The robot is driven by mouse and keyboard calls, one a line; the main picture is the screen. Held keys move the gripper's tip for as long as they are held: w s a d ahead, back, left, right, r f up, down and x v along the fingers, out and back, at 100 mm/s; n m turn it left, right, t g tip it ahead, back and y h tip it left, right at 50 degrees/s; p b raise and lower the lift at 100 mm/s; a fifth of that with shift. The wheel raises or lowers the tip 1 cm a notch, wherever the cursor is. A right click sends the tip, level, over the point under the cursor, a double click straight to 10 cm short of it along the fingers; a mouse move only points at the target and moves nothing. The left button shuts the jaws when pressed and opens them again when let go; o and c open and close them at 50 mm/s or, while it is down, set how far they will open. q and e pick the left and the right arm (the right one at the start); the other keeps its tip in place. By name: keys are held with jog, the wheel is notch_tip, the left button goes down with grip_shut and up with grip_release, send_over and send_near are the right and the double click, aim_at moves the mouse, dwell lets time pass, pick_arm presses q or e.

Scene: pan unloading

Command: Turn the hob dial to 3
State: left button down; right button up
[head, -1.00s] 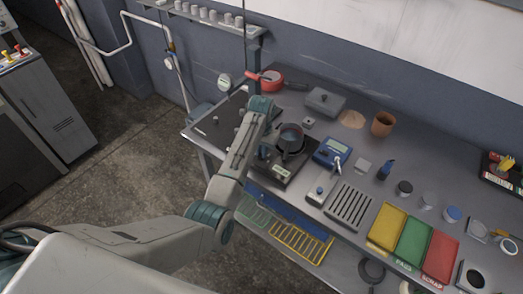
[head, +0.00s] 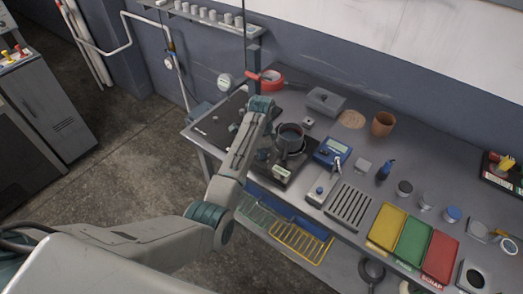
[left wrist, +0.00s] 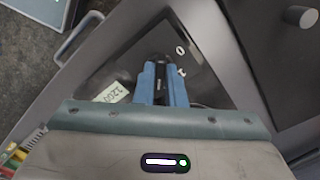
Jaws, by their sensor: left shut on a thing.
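The dark hob (head: 299,165) stands near the left end of the bench with a dark pot (head: 290,138) on it. In the left wrist view, the hob's dark panel (left wrist: 120,68) has a pale number label (left wrist: 116,93) and white marks (left wrist: 181,60) beside the fingers. My left gripper (head: 264,154) is down at the hob's left side, partly hidden by my arm. Its blue fingers (left wrist: 163,82) are shut on the hob dial, which they mostly hide. I cannot read the dial's setting. My right gripper is out of view.
A blue meter (head: 332,152) and a slotted rack (head: 348,204) stand right of the hob. Yellow, green and red trays (head: 439,257) lie further right.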

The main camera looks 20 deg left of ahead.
pick_arm(q)
jog(key=m, duration=0.5)
jog(key=shift+r+m, duration=0.1)
jog(key=shift+m, duration=1.9)
jog(key=c, duration=1.5)
grip_release()
